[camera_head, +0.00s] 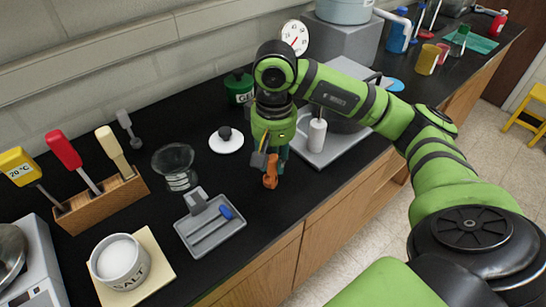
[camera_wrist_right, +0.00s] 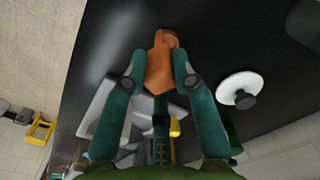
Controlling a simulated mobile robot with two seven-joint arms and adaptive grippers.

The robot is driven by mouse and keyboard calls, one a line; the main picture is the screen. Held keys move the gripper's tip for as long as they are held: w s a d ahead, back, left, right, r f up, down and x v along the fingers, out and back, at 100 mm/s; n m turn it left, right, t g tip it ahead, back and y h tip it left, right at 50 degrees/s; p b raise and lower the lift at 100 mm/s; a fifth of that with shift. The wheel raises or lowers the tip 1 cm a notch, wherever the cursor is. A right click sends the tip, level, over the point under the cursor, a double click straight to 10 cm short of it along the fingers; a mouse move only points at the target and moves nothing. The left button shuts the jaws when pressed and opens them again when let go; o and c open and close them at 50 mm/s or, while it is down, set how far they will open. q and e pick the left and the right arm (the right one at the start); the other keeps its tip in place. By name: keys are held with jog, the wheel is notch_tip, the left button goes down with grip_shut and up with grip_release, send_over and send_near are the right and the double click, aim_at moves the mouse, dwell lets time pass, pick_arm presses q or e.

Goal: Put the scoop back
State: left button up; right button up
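My right gripper (camera_head: 270,165) points down above the black counter, near its front edge, right of the white lid. Its teal fingers (camera_wrist_right: 155,75) are closed around an orange-brown piece, which looks like the scoop (camera_head: 271,178). The piece also shows between the fingertips in the right wrist view (camera_wrist_right: 160,64). My left gripper is not in view.
A white lid with a black knob (camera_head: 226,142), a green canister (camera_head: 238,85) and a glass beaker (camera_head: 174,165) stand nearby. A wooden rack (camera_head: 98,205) holds several handled tools. A salt pot (camera_head: 121,262) is at the front left. A white mug-like item (camera_head: 317,133) is close on the right.

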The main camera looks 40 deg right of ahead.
jog(key=o, duration=0.3)
jog(key=shift+r, duration=0.1)
jog(key=shift+r+p, duration=0.25)
jog(key=shift+p, duration=0.25)
notch_tip(320, 180, up, 2)
jog(key=shift+r+b, duration=0.25)
jog(key=shift+b, duration=0.3)
notch_tip(320, 180, up, 9)
jog(key=shift+d+r+p, duration=0.1)
jog(key=shift+p, duration=0.65)
